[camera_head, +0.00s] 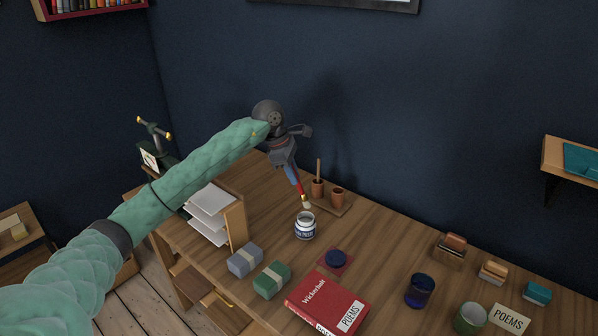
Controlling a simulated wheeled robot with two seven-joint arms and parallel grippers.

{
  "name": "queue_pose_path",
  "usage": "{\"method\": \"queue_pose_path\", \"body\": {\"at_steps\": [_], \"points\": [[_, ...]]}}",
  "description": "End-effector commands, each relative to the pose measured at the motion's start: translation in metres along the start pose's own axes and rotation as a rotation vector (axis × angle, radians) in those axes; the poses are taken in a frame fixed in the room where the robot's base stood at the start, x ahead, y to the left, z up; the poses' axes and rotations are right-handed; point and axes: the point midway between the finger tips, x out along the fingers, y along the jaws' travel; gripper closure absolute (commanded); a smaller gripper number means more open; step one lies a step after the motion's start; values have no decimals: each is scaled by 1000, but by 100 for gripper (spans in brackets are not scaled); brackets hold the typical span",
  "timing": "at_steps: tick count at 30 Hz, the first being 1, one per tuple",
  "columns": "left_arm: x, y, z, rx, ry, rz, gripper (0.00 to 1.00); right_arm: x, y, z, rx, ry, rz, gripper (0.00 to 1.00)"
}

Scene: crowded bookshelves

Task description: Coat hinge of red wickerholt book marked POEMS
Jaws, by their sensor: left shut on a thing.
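The red book (318,295) lies on the wooden desk at the bottom centre, with "Wickerholt" lettering and a white POEMS label. My left gripper (291,174) is shut on a brush (299,188) with a red handle and a pale tip, pointing down. The jar's label is too small to read surely. The book's hinge cannot be made out clearly. My right gripper is not in view.
Terracotta pots (338,197) stand behind the jar.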

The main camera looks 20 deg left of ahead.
Motion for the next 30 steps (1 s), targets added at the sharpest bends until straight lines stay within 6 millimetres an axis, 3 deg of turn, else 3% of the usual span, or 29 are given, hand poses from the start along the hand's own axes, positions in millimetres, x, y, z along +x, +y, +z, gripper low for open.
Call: {"method": "queue_pose_path", "body": {"at_steps": [8,24,30], "points": [[8,0,-4,0,-2,0,100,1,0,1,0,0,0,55],[51,-1,-19,1,-2,-1,100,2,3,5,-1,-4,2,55],[56,-1,-21,1,-1,1,100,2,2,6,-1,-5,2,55]]}}
